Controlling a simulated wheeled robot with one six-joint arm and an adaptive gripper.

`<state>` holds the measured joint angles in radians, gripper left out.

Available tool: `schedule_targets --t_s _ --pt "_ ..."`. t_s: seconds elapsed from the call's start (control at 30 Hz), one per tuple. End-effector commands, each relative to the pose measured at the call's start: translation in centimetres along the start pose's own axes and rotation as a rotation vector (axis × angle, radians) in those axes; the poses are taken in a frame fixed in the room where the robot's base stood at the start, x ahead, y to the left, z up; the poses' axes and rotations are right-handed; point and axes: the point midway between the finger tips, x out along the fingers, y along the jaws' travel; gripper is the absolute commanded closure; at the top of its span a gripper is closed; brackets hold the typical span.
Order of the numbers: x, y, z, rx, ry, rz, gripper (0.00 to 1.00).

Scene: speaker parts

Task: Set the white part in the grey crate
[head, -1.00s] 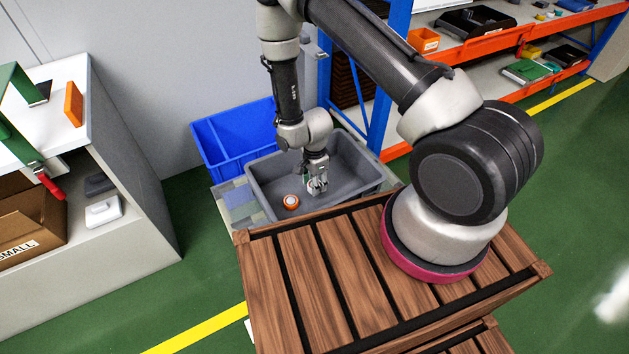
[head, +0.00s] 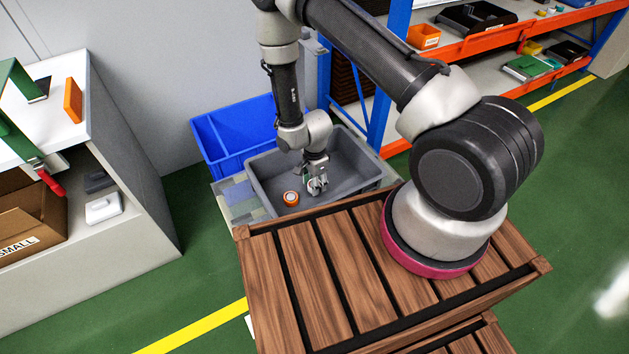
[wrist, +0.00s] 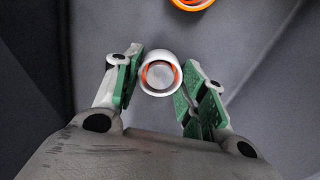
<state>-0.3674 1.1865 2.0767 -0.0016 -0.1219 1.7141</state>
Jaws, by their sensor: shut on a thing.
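The white part (wrist: 160,76) is a small round ring with an orange-red inner edge, seen end-on in the wrist view. It sits between the green-padded fingertips of my gripper (wrist: 164,69), which is shut on it. In the head view my gripper (head: 317,186) points down inside the grey crate (head: 352,175), low near its floor. The white part is too small and covered there to make out clearly. I cannot tell whether it touches the crate floor.
An orange-and-white round part (head: 291,199) lies in the crate, left of my gripper. A blue divided bin (head: 222,150) stands behind the crate. A slatted wooden surface (head: 300,270) is in front. A shelf rack (head: 470,50) stands at the right, a white cabinet (head: 120,190) at the left.

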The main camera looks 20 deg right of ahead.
Motion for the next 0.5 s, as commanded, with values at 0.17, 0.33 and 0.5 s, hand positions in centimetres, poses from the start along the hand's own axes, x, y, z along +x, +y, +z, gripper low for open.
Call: schedule_targets --t_s 0.17,0.33,0.5 --pt "0.37 0.03 0.00 0.000 0.000 0.000 0.91" --pt "0.70 0.02 0.00 0.000 0.000 0.000 0.91" --pt "0.96 0.01 0.00 0.000 0.000 0.000 0.57"
